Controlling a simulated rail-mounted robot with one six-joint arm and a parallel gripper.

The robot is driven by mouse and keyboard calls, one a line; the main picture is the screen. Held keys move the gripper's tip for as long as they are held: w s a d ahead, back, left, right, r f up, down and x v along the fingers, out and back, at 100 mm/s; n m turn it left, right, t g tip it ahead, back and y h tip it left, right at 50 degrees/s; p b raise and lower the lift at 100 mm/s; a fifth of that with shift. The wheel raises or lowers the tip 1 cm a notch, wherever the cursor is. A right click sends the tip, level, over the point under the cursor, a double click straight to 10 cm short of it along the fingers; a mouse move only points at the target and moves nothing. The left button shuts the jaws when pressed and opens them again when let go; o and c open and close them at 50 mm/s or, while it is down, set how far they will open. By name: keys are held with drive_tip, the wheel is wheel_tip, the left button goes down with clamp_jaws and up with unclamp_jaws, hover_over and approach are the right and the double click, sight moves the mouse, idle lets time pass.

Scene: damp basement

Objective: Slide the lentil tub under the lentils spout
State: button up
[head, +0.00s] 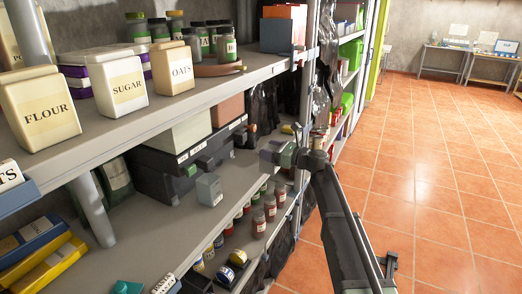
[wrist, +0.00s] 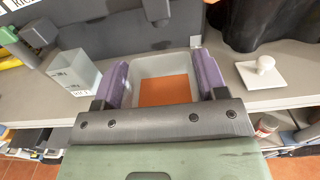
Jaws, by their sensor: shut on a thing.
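In the wrist view my gripper (wrist: 165,75) has purple fingers on both sides of a pale, open-topped tub (wrist: 196,69) with an orange filling or floor. The fingers are shut on its side walls, over the grey shelf. In the head view my gripper (head: 272,152) is at the right end of the middle shelf, and the tub is hidden there or too small to tell. A dark dispenser (head: 160,175) stands at the back of that shelf. One dark spout (wrist: 156,10) shows just beyond the tub. I cannot read which spout is the lentils one.
A translucent measuring tub (wrist: 72,72) stands left of my gripper; it also shows in the head view (head: 209,190). A white square lid with a knob (wrist: 262,74) lies to the right. Several jars (head: 258,222) stand on the lower shelf. Canisters (head: 124,85) stand on the upper shelf.

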drive_tip(key=shift+s, duration=0.1)
drive_tip(key=shift+w+a+f, duration=0.2)
drive_tip(key=shift+a+f, duration=0.1)
drive_tip(key=a+b, duration=0.1)
drive_tip(key=w+a+f, duration=0.1)
drive_tip(key=a, duration=0.1)
drive_tip(key=w+a+f+b, duration=0.1)
drive_tip(key=a, duration=0.1)
drive_tip(key=shift+w+f+b, duration=0.15)
drive_tip(key=shift+f+b, duration=0.1)
drive_tip(key=shift+b, duration=0.1)
drive_tip(key=shift+x, duration=2.85)
drive_tip(key=shift+f+b, duration=0.45)
